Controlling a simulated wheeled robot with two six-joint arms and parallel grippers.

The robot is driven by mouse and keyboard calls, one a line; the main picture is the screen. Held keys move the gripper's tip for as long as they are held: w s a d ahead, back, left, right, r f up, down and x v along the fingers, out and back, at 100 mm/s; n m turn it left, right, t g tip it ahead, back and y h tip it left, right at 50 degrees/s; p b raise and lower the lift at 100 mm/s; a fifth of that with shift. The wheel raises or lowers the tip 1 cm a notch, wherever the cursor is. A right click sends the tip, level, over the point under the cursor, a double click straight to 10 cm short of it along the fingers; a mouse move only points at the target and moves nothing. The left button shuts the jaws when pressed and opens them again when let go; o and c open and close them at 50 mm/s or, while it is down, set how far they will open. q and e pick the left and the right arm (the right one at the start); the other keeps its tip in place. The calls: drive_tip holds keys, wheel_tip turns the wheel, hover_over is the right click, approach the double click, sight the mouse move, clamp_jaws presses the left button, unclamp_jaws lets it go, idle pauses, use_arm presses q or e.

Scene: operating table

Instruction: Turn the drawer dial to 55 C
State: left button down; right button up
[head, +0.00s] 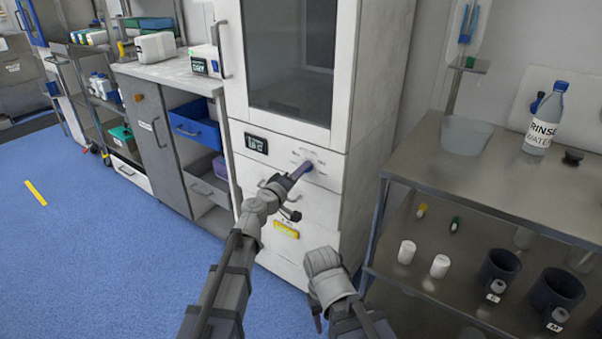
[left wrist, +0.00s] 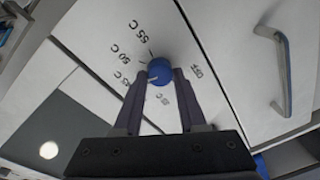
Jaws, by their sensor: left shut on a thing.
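The drawer dial is a round blue knob (left wrist: 160,70) on the white cabinet front, seen close in the left wrist view. Temperature marks, including 50 C and 55 C, and an OFF mark are printed around it. A pale line on the knob points left, seemingly toward the mark below 50 C. My left gripper (left wrist: 160,76) is shut on the knob, with one dark finger on each side. In the head view my left gripper (head: 301,172) reaches the cabinet's front panel and mostly hides the dial.
The tall white cabinet (head: 285,125) has a glass door above and a small dark display (head: 256,143) left of the dial. A drawer handle (left wrist: 280,60) shows in the wrist view.

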use_arm(q)
drive_tip(key=shift+s+f+m+h+b, duration=0.1)
drive_tip(key=shift+m+h+b, duration=0.3)
drive_tip(key=shift+m, duration=3.65)
drive_tip(key=shift+s+f+m+h+b, duration=0.1)
drive_tip(key=shift+m+b, duration=0.5)
drive_tip(key=shift+m, duration=3.45)
drive_tip(key=shift+m+t, duration=0.3)
drive_tip(key=shift+c, duration=2.4)
unclamp_jaws()
drive_tip(key=shift+w, duration=0.15)
drive_tip(key=v, duration=0.7)
drive_tip(key=shift+s+a, duration=0.25)
drive_tip(key=shift+s, duration=0.1)
